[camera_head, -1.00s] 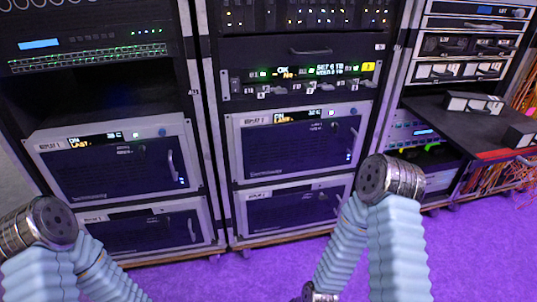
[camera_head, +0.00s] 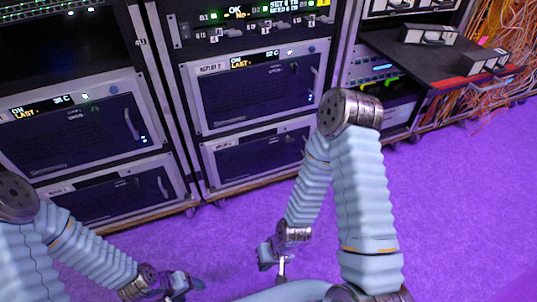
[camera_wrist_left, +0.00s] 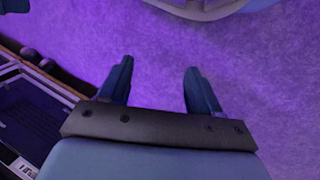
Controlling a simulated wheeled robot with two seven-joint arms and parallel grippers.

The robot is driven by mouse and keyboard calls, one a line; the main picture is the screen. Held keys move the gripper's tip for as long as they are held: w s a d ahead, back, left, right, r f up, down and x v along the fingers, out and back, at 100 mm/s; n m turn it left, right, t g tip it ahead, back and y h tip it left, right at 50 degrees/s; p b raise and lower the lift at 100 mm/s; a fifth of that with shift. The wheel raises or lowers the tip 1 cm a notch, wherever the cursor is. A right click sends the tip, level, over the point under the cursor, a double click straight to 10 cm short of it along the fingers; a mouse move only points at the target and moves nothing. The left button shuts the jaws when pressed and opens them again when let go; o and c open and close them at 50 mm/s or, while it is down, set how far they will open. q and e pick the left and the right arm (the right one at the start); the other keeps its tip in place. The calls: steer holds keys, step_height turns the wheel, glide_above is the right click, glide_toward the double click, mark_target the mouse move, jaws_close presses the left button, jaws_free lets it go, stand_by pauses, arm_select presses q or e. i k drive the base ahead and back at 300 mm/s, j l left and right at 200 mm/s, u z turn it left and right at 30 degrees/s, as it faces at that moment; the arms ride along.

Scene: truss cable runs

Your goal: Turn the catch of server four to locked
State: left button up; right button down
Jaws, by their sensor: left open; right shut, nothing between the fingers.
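Four-handled rack servers stand in two racks: an upper middle server (camera_head: 255,90), a lower middle server (camera_head: 255,152), an upper left server (camera_head: 70,130) and a lower left server (camera_head: 115,195). Their labels are too small to tell which is server four, and no catch position is readable. My left gripper (camera_head: 188,286) is open and empty low over the floor, in front of the racks. Its two spread fingers show in the left wrist view (camera_wrist_left: 160,82), with only floor between them. My right gripper (camera_head: 281,268) is shut and empty, also low in front of the middle rack.
Purple carpet (camera_head: 455,210) is free in front and to the right. A dark shelf (camera_head: 420,58) with small white-fronted boxes juts out at the right, beside orange cables (camera_head: 500,30). A server front (camera_wrist_left: 38,120) shows at the left wrist view's lower left.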

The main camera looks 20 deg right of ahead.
mark_target(289, 140)
steer(key=k+l+z, duration=0.15)
steer(key=l+z, duration=0.25)
steer(key=k+l+z, duration=0.1)
steer(key=l+z, duration=0.2)
steer(key=z, duration=0.9)
